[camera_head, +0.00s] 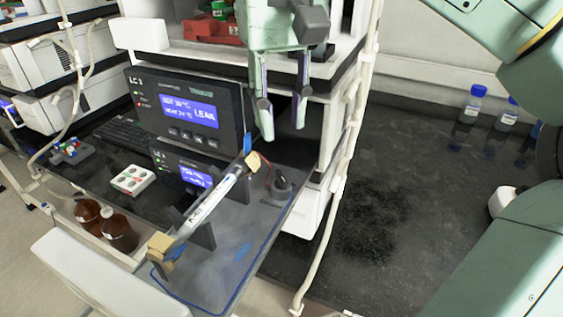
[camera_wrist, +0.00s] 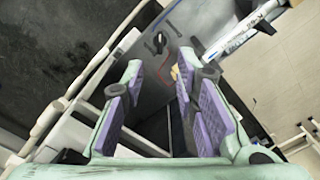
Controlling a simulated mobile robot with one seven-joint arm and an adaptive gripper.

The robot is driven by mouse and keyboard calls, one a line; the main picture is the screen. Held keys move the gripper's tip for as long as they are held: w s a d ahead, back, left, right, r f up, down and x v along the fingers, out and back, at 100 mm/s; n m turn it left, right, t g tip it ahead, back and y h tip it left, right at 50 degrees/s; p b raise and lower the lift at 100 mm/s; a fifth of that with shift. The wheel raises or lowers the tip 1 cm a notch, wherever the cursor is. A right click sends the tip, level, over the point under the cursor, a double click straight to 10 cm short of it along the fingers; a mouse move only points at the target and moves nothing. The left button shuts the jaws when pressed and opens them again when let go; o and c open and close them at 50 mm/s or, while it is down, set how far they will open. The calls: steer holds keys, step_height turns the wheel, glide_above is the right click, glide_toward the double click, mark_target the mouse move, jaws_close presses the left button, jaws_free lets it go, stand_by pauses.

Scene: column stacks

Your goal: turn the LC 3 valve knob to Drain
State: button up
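The LC 3 unit (camera_head: 150,100) is a dark panel with a blue screen that reads LEAK. A dark knob (camera_head: 281,186), which looks like the valve knob, stands on the grey panel at the unit's lower right. It also shows as a dark knob (camera_wrist: 160,41) in the wrist view, beyond my fingertips. Its markings are too small to read, so I cannot tell its setting. My gripper (camera_head: 282,118) points down, open and empty, above and apart from the knob. In the wrist view my gripper (camera_wrist: 160,75) shows both purple-padded fingers spread.
A labelled white column (camera_head: 211,205) with tan ends lies tilted in dark holders left of the knob. A pale frame pole (camera_head: 345,165) rises just right. Brown bottles (camera_head: 117,232) stand lower left. The dark bench (camera_head: 400,210) at right is mostly clear, with blue-capped bottles (camera_head: 470,106) behind.

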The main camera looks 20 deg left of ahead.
mark_target(281, 175)
step_height(281, 175, down, 10)
steer(key=shift+r+b, duration=0.25)
steer(key=shift+b, duration=0.3)
jaws_close()
